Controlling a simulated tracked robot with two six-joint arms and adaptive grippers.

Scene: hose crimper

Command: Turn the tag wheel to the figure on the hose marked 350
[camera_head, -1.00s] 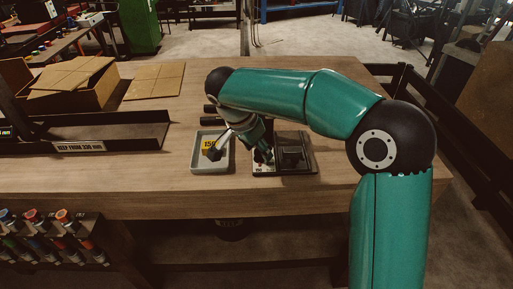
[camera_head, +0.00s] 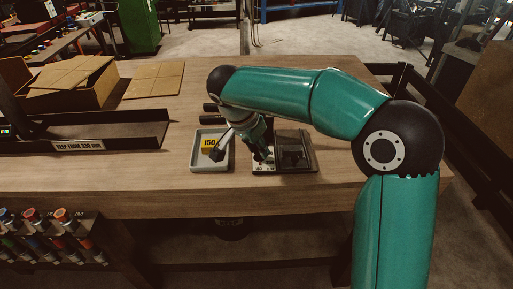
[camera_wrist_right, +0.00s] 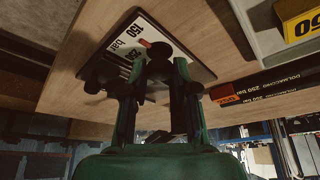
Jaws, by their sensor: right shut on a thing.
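The tag device is a dark plate (camera_head: 313,168) near the table's front edge, with a black block (camera_head: 292,152) on its right. Its white label (camera_wrist_right: 150,35) carries "150 bar" and a second, partly covered figure. My right gripper (camera_head: 262,157) reaches down onto the device's left part. In the right wrist view, my gripper (camera_wrist_right: 160,78) is shut on the tag wheel, mostly hidden between the fingers; its setting cannot be read. Black hoses (camera_wrist_right: 268,84) lie beside the device, printed with a bar figure that looks like 250 or 350. My left gripper is out of view.
A grey tray (camera_head: 196,165) left of the device holds a yellow tag (camera_head: 209,142) marked 150. A long dark trough (camera_head: 130,143) and open cardboard box (camera_head: 75,95) stand at left. A rack of coloured-capped cylinders (camera_head: 55,240) is at lower left. Bare tabletop lies left of the tray.

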